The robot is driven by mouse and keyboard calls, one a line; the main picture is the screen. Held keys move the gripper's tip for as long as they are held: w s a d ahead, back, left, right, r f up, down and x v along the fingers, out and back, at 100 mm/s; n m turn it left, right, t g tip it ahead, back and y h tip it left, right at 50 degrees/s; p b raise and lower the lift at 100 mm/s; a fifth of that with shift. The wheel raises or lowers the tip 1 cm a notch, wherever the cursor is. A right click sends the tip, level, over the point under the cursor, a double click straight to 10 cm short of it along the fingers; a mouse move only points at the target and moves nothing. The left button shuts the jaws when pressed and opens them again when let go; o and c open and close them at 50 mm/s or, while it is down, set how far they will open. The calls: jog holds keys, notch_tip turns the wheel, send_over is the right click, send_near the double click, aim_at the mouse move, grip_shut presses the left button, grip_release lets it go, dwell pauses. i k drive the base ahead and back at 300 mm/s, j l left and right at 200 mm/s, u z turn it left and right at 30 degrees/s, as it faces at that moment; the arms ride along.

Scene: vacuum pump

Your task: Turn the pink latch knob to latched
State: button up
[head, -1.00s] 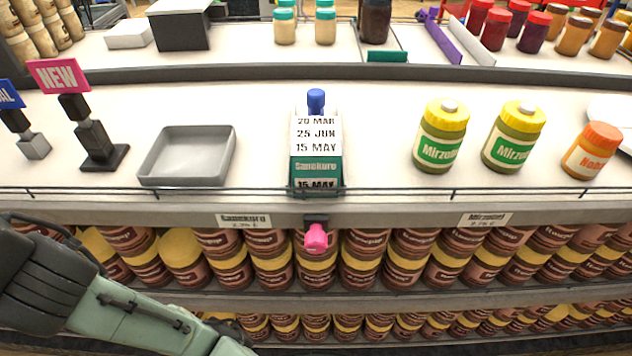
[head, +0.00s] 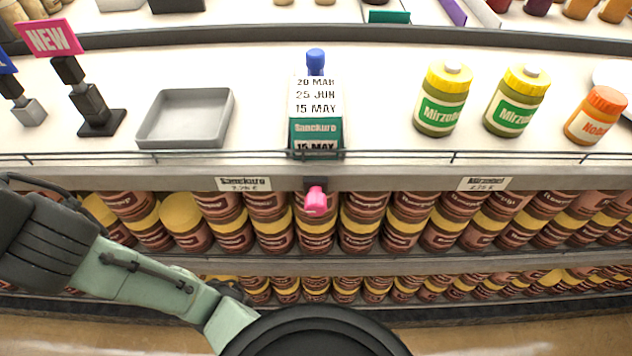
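The pink latch knob (head: 316,200) hangs from a small dark mount (head: 315,182) on the front edge of the shelf, below the middle of the picture's upper half. It looks slightly tilted; I cannot tell its latch state. My arm comes in from the left, green and dark grey, and bends toward the bottom middle. A large dark round part of my arm shows at the bottom edge. My gripper's fingers are not in view, and nothing of mine touches the knob.
A carton with a blue cap (head: 315,112) stands right above the knob. A grey tray (head: 186,143) is to its left. Green jars (head: 441,100) and an orange-lidded jar (head: 596,116) stand right. Brown jars (head: 274,236) fill the shelf below, behind the knob. A thin wire rail runs along the shelf edge.

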aim_at(315, 203)
jog(key=k+l, duration=0.45)
jog(key=l, duration=0.15)
jog(key=k+l, duration=0.5)
jog(key=l, duration=0.15)
jog(key=i+u, duration=0.05)
